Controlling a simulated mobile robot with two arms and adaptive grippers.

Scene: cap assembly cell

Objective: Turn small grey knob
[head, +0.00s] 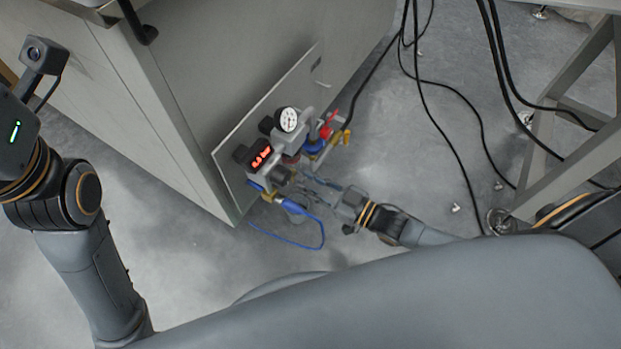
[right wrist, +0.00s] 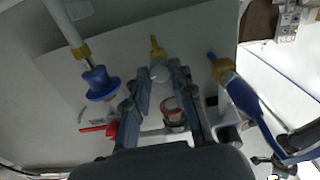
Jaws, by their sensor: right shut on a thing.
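A regulator assembly is mounted on a pale plate (head: 233,150) on the cabinet side. The small grey knob (head: 283,172) seems to be the dark grey part low on it, partly hidden by my right gripper (head: 304,181). My right gripper reaches in from the right, its fingertips at the assembly. In the right wrist view, the gripper (right wrist: 161,78) has its two fingers on either side of a small light-grey round part (right wrist: 158,72), below a yellow fitting. It is shut on this part, which appears to be the knob.
Close by are a white dial gauge (head: 287,120), a red lit display (head: 261,157), a blue knob (head: 313,146) and a red handle (head: 326,131). A blue hose (head: 322,237) loops below. Black cables (head: 463,145) hang at right, beside a metal frame (head: 562,95).

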